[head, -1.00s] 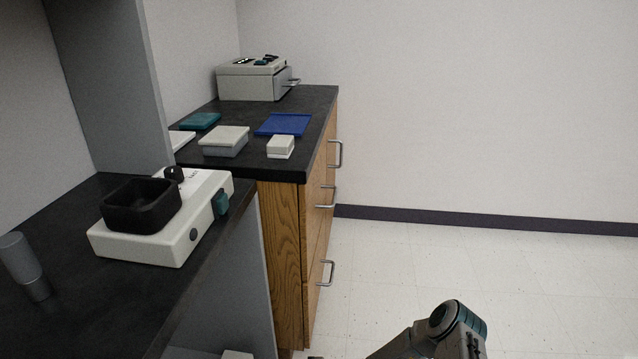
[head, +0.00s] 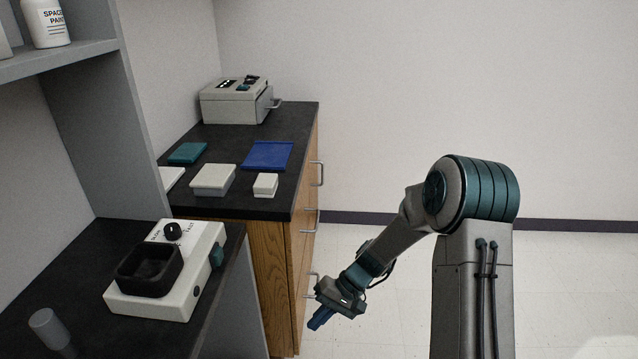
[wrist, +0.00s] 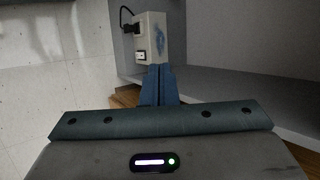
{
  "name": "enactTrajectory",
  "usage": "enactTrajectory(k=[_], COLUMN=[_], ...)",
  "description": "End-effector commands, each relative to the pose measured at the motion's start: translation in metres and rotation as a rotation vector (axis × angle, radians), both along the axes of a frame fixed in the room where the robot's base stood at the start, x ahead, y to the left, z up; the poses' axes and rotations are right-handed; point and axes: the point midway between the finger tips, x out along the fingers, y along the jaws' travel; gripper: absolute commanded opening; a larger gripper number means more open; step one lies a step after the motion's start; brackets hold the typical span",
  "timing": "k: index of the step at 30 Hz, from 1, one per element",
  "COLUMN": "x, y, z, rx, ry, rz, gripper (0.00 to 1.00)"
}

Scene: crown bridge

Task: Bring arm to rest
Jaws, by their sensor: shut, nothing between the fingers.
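My arm (head: 470,200) is bent at the right of the head view, its forearm sloping down to the left. My gripper (head: 317,322) hangs at its end in front of the wooden cabinet, pointing down and left. Its blue fingers are together and empty. They also show shut in the wrist view (wrist: 158,84), in front of a pale box (wrist: 151,38) with a black plug and cord at its side.
A dark bench at the left holds a white device (head: 165,270) with a black square cup (head: 149,272) and a grey cylinder (head: 47,327). The wooden cabinet (head: 262,285) carries a grey machine (head: 236,101), a blue mat (head: 267,156) and small boxes. Open floor lies right.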

Motion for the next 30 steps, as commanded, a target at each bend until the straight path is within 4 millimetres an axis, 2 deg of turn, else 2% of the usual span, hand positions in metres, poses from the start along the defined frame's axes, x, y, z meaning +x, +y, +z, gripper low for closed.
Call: enactTrajectory(k=[1,12,21,30], x=[-0.004,-0.043,-0.087,-0.138], y=[-0.006,-0.056,-0.095,-0.132], z=[0.032,0.177,0.284,0.373], rx=[-0.035,-0.291,-0.471,-0.612], ry=[-0.024,-0.162,-0.287,-0.418], rz=[0.011,0.032,-0.011,-0.093], gripper=[0.0,0.0,0.0,0.0])
